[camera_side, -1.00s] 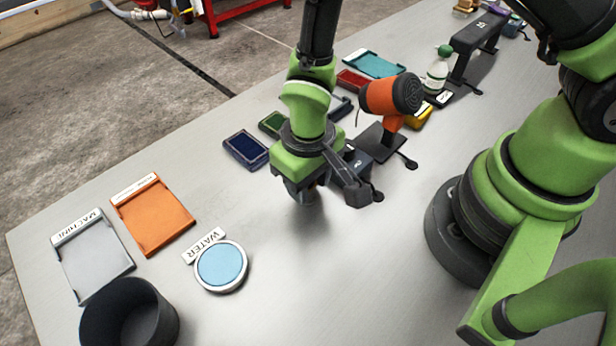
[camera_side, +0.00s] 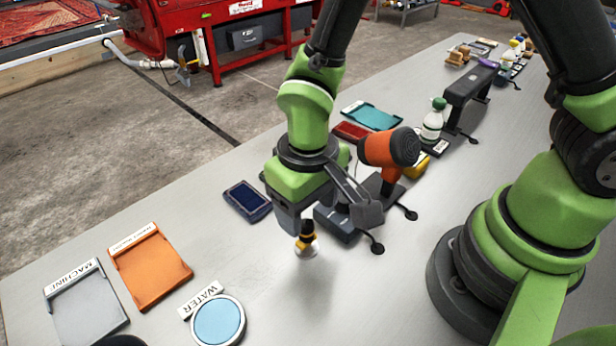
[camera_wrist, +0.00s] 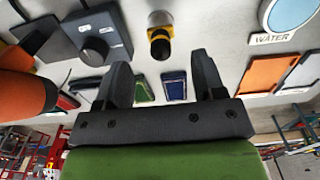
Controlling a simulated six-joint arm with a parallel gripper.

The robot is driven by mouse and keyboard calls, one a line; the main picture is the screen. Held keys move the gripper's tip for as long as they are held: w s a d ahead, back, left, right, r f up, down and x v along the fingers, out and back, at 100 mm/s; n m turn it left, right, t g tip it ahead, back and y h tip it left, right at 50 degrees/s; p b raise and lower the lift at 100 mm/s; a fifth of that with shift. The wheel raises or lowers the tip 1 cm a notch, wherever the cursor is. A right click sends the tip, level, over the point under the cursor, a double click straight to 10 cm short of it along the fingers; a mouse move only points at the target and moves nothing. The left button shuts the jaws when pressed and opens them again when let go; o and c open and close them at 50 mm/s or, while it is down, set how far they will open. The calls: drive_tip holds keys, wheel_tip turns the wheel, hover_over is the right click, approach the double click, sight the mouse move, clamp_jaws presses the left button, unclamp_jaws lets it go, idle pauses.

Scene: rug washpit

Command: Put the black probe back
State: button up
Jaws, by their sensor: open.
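A small black-and-yellow upright piece (camera_side: 307,238) with a pale round foot is just below my gripper in the side view. In the wrist view the same piece (camera_wrist: 160,38) shows a grey cylinder, a yellow band and a dark end, just beyond the fingertips. I cannot tell for sure that it is the black probe. My gripper (camera_wrist: 160,62) is open, with a clear gap between its fingers. In the side view my gripper (camera_side: 310,208) partly hides the dark grey box (camera_side: 338,224); the wrist view shows a round knob on this box (camera_wrist: 103,38).
The orange dryer (camera_side: 385,150) on its stand is close to the right of my gripper. A dark blue pad (camera_side: 248,200) lies left. The WATER dish (camera_side: 218,320), orange tray (camera_side: 150,267) and MACHINE tray (camera_side: 85,305) are front left. Table between is clear.

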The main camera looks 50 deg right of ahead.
sight(309, 223)
wheel_tip(309, 223, up, 5)
drive_tip(key=shift+r, duration=0.2)
drive_tip(key=shift+d+r, duration=0.1)
drive_tip(key=shift+r, duration=0.2)
drive_tip(key=s+d+r+m+t+y, duration=0.1)
drive_tip(key=s+d+r+m+t, duration=0.1)
drive_tip(key=s+d+r, duration=0.3)
drive_tip(key=s+d+r+m+t+y, duration=0.1)
drive_tip(key=s+d+r+t, duration=0.3)
drive_tip(key=r, duration=0.7)
drive_tip(key=shift+s+d+r+m+t, duration=0.35)
drive_tip(key=shift+d+m+t, duration=0.2)
drive_tip(key=shift+d, duration=0.25)
